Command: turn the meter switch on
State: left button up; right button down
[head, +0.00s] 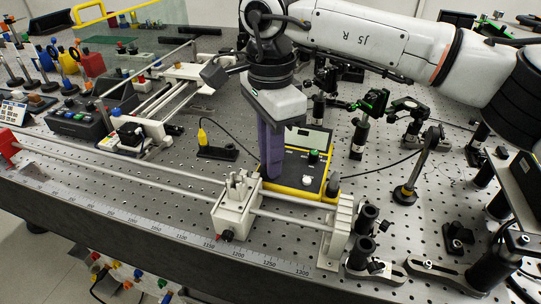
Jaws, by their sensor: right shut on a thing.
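The meter (321,165) is a dark box with yellow edges, a pale display and a few knobs on its face, standing on the perforated bench. My right gripper (269,174) reaches down from above with its purple fingers at the left part of the meter. The fingers are shut, with their tips at the meter's face. They cover the spot where they grip, so the meter switch and its position are hidden. My left gripper is not in view.
A white carriage (236,206) on a long rail stands in front of the meter. A black holder with a yellow probe (203,138) is to its left. Optical posts (359,138) crowd the right side.

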jog(key=m, duration=0.6)
jog(key=shift+b, duration=0.3)
jog(key=m, duration=0.6)
jog(key=shift+b, duration=0.4)
jog(key=shift+m, duration=0.4)
jog(key=c, duration=1.7)
grip_release()
jog(key=shift+r, duration=0.15)
notch_tip(320, 180, up, 10)
jog(key=shift+r+p, duration=0.1)
jog(key=shift+p, duration=0.25)
